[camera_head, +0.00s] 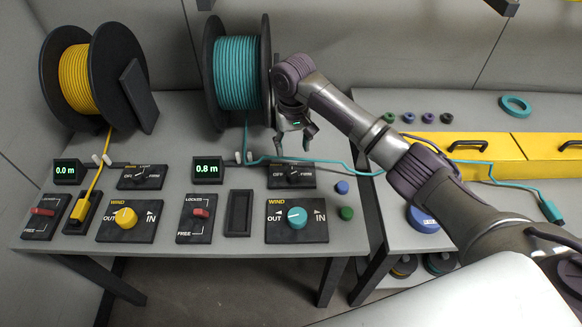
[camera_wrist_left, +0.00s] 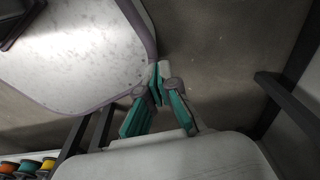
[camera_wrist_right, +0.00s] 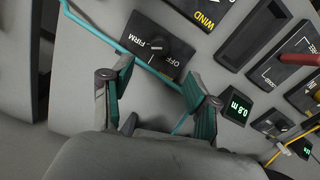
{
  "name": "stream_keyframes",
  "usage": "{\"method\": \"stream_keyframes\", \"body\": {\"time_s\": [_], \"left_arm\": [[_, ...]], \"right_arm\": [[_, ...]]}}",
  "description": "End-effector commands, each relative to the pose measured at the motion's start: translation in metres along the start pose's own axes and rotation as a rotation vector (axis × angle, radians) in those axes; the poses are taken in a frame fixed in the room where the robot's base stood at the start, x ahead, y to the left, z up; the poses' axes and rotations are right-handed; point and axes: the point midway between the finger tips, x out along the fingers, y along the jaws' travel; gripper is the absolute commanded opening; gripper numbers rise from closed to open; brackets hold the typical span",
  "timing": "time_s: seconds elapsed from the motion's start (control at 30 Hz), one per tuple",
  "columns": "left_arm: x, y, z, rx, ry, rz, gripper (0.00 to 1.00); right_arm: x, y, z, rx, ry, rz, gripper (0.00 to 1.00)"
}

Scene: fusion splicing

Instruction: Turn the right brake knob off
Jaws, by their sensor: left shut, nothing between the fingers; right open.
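The right brake knob (camera_head: 295,172) is a small black knob on a dark OFF/FIRM plate below the teal cable reel. It also shows in the right wrist view (camera_wrist_right: 157,46), with a light pointer mark; I cannot tell its exact setting. My right gripper (camera_head: 295,143) is open and hangs just behind and above that plate, apart from the knob. In the right wrist view its two teal-padded fingers (camera_wrist_right: 158,82) are spread, with the knob just beyond the tips. My left gripper (camera_wrist_left: 157,76) is shut and empty, seen only in the left wrist view, away from the panel.
A teal cable (camera_head: 330,162) runs from the teal reel (camera_head: 238,72) past the right brake plate. The 0.8 m display (camera_head: 207,169) stands left of it, the teal wind knob (camera_head: 297,217) in front. A yellow reel (camera_head: 76,78) and left brake plate (camera_head: 140,176) stand left.

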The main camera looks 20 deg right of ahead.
Motion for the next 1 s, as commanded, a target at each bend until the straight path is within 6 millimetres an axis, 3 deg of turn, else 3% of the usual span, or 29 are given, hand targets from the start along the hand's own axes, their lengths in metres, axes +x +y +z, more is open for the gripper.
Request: {"method": "stream_keyframes", "body": {"time_s": [0.1, 0.2, 0.33, 0.5, 0.63, 0.97, 1.0], "left_arm": [[-0.006, 0.005, 0.032, 0.0, -0.048, 0.007, 0.0], [-0.008, 0.007, 0.043, 0.0, -0.063, 0.009, 0.0], [-0.009, 0.005, 0.03, 0.001, -0.045, 0.006, 0.0], [-0.008, 0.001, -0.003, 0.0, 0.005, 0.001, 0.0], [-0.008, 0.0, -0.005, 0.0, 0.009, 0.0, 0.0], [-0.008, 0.003, 0.017, 0.0, -0.025, 0.004, 0.0], [-0.008, 0.003, 0.018, 0.0, -0.026, 0.004, 0.0]], "right_arm": [[0.025, 0.0, 0.001, 0.0, -0.005, 0.002, 0.6], [0.047, 0.0, 0.001, -0.001, -0.004, 0.002, 0.6], [0.074, 0.0, 0.001, 0.0, -0.003, 0.001, 0.6], [0.1, -0.001, 0.001, -0.002, -0.002, 0.001, 0.6], [0.111, 0.0, 0.001, -0.001, -0.001, 0.001, 0.6], [0.115, 0.0, 0.0, -0.003, 0.001, 0.0, 0.6], [0.115, 0.0, 0.0, -0.003, 0.001, 0.0, 0.56]]}}
